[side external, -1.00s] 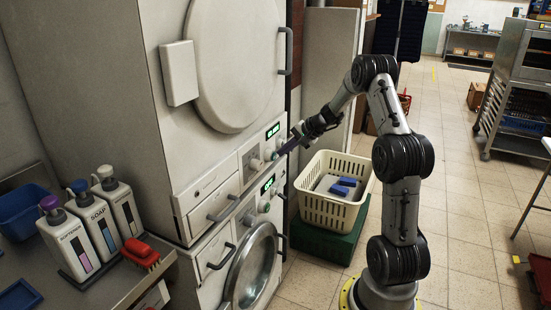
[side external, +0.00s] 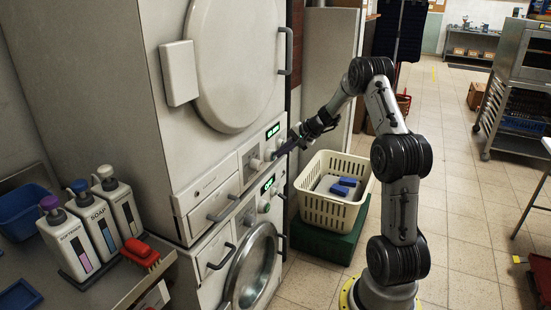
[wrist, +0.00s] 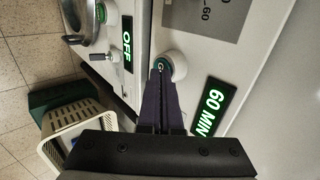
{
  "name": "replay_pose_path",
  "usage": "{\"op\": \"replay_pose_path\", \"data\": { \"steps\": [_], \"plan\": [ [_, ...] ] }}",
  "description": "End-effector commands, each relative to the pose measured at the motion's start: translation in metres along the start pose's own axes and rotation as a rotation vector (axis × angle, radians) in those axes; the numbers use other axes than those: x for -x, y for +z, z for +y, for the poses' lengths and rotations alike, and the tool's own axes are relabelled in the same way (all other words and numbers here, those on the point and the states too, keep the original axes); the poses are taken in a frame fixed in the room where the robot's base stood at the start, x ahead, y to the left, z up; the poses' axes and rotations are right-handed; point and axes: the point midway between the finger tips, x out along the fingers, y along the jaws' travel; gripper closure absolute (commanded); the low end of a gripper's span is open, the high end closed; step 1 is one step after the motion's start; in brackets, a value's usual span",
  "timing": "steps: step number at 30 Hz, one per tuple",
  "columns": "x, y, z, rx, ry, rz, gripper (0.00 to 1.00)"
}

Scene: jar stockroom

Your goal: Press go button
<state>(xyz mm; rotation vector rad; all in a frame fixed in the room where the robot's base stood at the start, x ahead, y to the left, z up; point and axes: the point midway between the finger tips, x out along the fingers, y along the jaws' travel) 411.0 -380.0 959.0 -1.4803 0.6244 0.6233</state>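My gripper (wrist: 161,68) is shut and empty. Its dark fingertips overlap the button's near edge in that view; I cannot tell whether they touch or press it. The upper display (wrist: 211,106) reads 60 MIN in green.
The lower machine's display (wrist: 127,46) reads OFF, with another green button (wrist: 101,12) beside it. A cream laundry basket (side external: 330,207) stands on a green crate (side external: 322,243) below my gripper. Bottles (side external: 92,222) stand on the left counter.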

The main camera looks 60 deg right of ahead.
Motion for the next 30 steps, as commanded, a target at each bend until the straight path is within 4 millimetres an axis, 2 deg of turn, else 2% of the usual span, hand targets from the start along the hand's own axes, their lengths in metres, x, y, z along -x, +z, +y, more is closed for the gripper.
{"op": "replay_pose_path", "data": {
  "steps": [5, 30],
  "plan": [
    [0.002, 0.0, 0.001, -0.001, 0.002, -0.001, 1.0],
    [0.063, 0.0, 0.001, 0.0, 0.001, 0.0, 1.0]
  ]
}}
